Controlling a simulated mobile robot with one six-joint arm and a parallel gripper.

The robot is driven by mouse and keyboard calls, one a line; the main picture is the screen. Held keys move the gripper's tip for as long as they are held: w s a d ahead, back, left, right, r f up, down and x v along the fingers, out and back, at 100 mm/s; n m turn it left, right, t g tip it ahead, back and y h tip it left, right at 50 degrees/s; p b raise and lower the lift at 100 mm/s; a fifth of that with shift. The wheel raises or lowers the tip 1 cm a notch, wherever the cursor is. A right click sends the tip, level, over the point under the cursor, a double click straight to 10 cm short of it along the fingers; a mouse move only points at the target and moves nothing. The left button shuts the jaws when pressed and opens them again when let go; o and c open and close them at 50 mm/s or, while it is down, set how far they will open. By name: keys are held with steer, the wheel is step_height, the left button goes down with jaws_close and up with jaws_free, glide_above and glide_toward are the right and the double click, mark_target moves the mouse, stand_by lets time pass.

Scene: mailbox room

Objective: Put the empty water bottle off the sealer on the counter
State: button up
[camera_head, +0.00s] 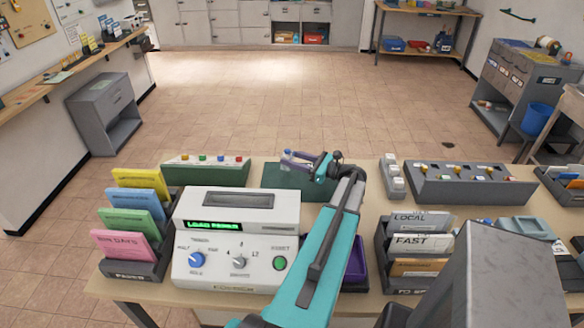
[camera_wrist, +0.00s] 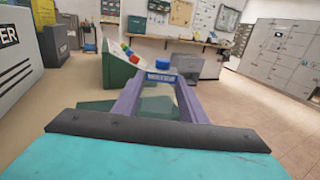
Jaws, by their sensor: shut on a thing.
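My gripper (camera_head: 300,160) reaches over the far edge of the counter (camera_head: 352,203). In the wrist view its two purple fingers (camera_wrist: 160,84) are closed on a clear water bottle with a blue cap and a blue label (camera_wrist: 162,77). The bottle looks upright and is empty as far as I can see. In the head view it is tiny and mostly hidden by the fingers. A white machine with knobs and a green-lit display (camera_head: 237,235), perhaps the sealer, stands at the front left of the gripper; no bottle is on it.
A green mat (camera_head: 285,181) lies beneath the gripper. A green box with coloured buttons (camera_head: 205,172) is left of it, a grey switch panel (camera_head: 460,184) to the right. Card racks (camera_head: 130,270) and (camera_head: 412,285) flank the machine. Open floor lies beyond the counter.

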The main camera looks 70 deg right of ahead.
steer(key=shift+f+p, duration=0.6)
steer(key=shift+f, duration=1.25)
steer(key=shift+f, duration=0.15)
steer(key=o, duration=1)
steer(key=shift+r, duration=0.25)
steer(key=shift+s+f+b, duration=0.15)
steer(key=shift+s+b, duration=0.2)
steer(key=shift+s, duration=0.35)
steer(key=s+b, duration=0.1)
steer(key=s, duration=0.3)
steer(key=shift+s+b, duration=0.2)
steer(key=shift+b, duration=0.15)
steer(key=shift+s, duration=0.9)
